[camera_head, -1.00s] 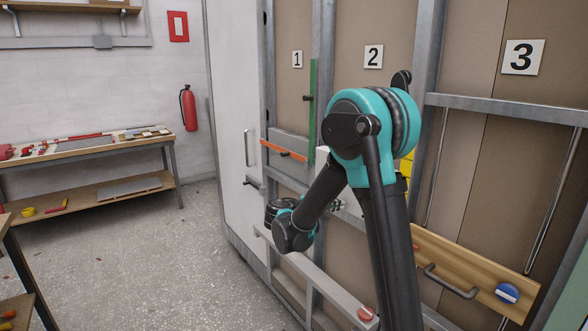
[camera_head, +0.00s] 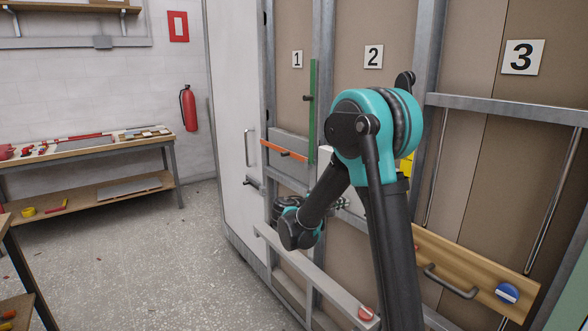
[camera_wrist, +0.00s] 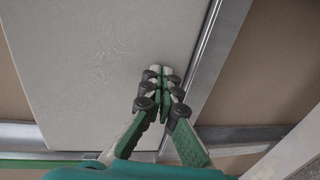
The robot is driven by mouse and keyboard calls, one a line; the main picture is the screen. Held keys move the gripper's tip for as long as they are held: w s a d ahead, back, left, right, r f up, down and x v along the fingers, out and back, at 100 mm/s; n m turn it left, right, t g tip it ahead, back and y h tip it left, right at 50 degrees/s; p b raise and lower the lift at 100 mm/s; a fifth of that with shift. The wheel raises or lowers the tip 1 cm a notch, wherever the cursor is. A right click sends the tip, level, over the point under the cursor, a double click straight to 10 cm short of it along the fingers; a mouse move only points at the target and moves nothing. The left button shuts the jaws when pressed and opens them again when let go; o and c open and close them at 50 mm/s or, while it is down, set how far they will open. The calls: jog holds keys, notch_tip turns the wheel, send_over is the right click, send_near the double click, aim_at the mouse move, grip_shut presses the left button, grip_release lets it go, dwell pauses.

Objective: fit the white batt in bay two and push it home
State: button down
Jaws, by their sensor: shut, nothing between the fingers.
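The white batt (camera_wrist: 105,60) fills much of the wrist view as a broad pale panel beside a metal stud (camera_wrist: 212,65). In the head view only a small white corner of it (camera_head: 326,154) shows under the number 2 sign (camera_head: 373,57), and my arm hides the rest. My gripper (camera_wrist: 164,72) is shut and empty, its fingertips over the batt near its stud-side edge. I cannot tell whether they touch it. In the head view my gripper (camera_head: 343,203) is small and partly hidden, close to the wall at bay two.
A grey rail with a red knob (camera_head: 366,313) runs low before the bays. A wooden panel with a handle (camera_head: 450,282) and blue knob sits in bay three. A green strip (camera_head: 312,115) and an orange bar (camera_head: 283,150) are at bay one.

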jog(key=shift+x, duration=0.9)
jog(key=shift+r, duration=0.15)
jog(key=v, duration=0.4)
jog(key=f+v, duration=0.1)
jog(key=v, duration=0.1)
jog(key=shift+s+d, duration=0.1)
jog(key=s+d+f+m+g+y, duration=0.3)
jog(key=s+d+f+g+y, duration=0.15)
jog(key=s+d+f, duration=0.5)
jog(key=s+a+f+m+y, duration=0.2)
jog(key=s+f+y, duration=0.1)
jog(key=s, duration=0.6)
jog(key=s+a+f+m+y, duration=0.2)
jog(key=s+y, duration=0.3)
jog(key=s, duration=0.5)
jog(key=shift+s+f+g, duration=0.25)
jog(key=shift+f+g, duration=0.1)
jog(key=shift+f, duration=0.5)
